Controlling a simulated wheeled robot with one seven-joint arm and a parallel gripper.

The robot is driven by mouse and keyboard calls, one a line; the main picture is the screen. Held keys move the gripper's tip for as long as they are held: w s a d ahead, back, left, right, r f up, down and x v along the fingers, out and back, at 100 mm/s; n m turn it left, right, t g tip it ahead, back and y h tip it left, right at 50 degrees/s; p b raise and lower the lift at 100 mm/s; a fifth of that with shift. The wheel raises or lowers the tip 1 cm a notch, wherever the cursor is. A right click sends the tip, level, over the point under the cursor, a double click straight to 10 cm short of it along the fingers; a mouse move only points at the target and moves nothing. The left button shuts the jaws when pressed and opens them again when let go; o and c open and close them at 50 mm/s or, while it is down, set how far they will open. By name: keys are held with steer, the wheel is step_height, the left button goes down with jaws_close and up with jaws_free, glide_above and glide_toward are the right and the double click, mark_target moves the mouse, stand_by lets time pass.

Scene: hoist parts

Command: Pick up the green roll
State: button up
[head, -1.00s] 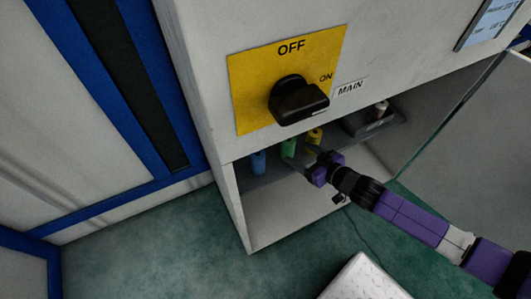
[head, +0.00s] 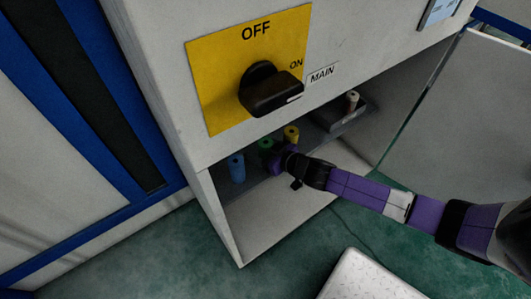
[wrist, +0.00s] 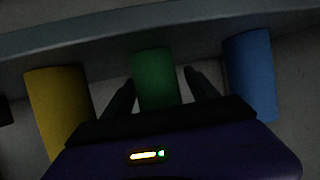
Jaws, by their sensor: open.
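The green roll (wrist: 155,78) stands in the cabinet between a yellow roll (wrist: 60,108) and a blue roll (wrist: 250,75). In the wrist view my gripper (wrist: 157,82) is open, one finger on each side of the green roll, with a small gap showing on both sides. I cannot tell how deep the roll sits between the fingers; its lower part is hidden by my gripper's body. In the head view the green roll (head: 265,144) shows only partly, behind my gripper (head: 274,158).
The blue roll (head: 236,168) and yellow roll (head: 291,134) stand close on either side. A tray (head: 345,119) with a pale roll (head: 352,101) is at the right. The cabinet front with a black switch (head: 270,88) hangs above the opening; an open door (head: 455,120) is at the right.

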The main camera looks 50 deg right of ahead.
steer(key=shift+w, duration=0.1)
jaws_close()
stand_by(0.3)
steer(key=shift+r, duration=0.1)
step_height(320, 180, up, 20)
steer(key=p, duration=0.7)
